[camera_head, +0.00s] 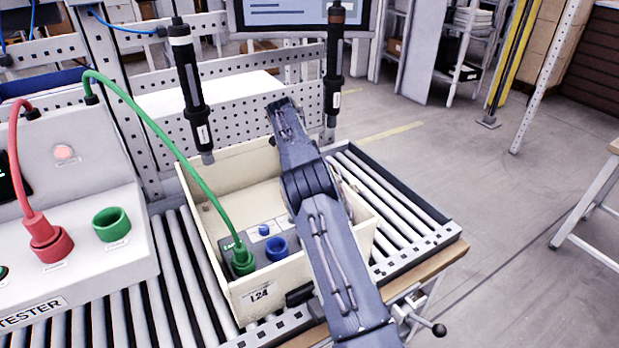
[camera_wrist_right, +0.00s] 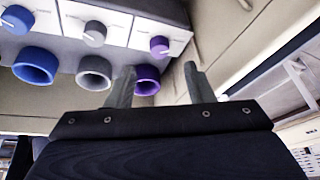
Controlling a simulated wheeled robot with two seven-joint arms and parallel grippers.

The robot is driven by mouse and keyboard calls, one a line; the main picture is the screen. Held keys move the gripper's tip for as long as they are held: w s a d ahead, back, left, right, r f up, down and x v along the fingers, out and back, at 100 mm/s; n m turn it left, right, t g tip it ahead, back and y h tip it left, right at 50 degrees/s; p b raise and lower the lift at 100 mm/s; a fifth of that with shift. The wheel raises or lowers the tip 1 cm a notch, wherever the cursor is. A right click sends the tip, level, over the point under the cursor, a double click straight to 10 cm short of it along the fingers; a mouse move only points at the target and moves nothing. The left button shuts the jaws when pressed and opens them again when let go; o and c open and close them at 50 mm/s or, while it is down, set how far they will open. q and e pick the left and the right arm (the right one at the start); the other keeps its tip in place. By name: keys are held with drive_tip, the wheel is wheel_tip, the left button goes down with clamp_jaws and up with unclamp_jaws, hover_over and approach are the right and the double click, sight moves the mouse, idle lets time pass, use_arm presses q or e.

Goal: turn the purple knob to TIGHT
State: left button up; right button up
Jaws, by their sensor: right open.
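The purple knob (camera_wrist_right: 159,46) sits on a white plate of the device in the right wrist view, with a purple ring socket (camera_wrist_right: 147,79) below it. My right gripper (camera_wrist_right: 159,66) is open and empty. Its fingertips are apart, and in that view the knob shows just beyond the gap between them, touching neither. The knob's labels and pointer are too small to read. In the head view my right arm (camera_head: 318,200) reaches over the crate (camera_head: 250,300) and hides the purple knob; the device (camera_head: 250,238) shows in part. My left gripper is not in view.
A grey knob (camera_wrist_right: 95,33) and a blue knob (camera_wrist_right: 14,18) sit left of the purple one. A green cable (camera_head: 150,122) runs from the tester (camera_head: 90,265) into the device. Two screwdrivers, one left (camera_head: 190,85) and one right (camera_head: 334,65), hang above the crate.

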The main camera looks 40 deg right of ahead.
drive_tip(key=shift+w+a+r, duration=0.1)
drive_tip(key=shift+w+r, duration=0.1)
drive_tip(key=shift+r, duration=0.3)
